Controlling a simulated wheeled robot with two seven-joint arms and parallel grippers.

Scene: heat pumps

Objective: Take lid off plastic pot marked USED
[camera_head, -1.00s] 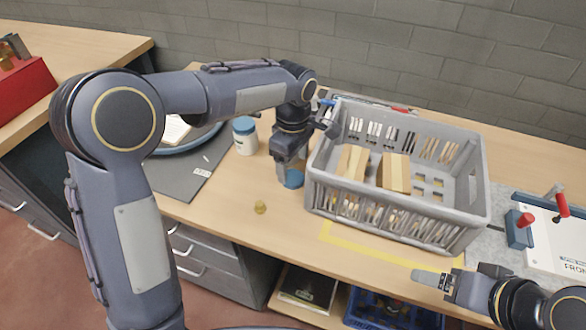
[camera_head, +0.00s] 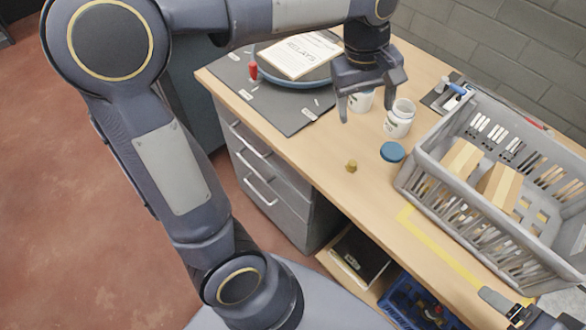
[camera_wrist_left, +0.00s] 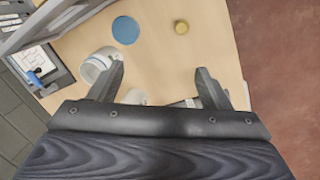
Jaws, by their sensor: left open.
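A white pot (camera_head: 397,125) stands upright and open on the wooden table, left of the crate; I cannot read its label. A round blue lid (camera_head: 392,152) lies flat on the table in front of it. A second white pot (camera_head: 361,102) is partly behind my left gripper (camera_head: 367,108), which hides its top. My left gripper is open and empty, above the table. In the left wrist view, the open pot (camera_wrist_left: 95,68) is beside one finger and the lid (camera_wrist_left: 126,30) is beyond the fingertips. My right gripper (camera_head: 492,300) is partly in view at the lower right.
A grey crate (camera_head: 425,160) with cardboard boxes is on the right. A small brass piece (camera_head: 351,166) lies near the table's front edge. A dark mat (camera_head: 285,108) and a blue round tray (camera_head: 283,73) with a paper lie on the left.

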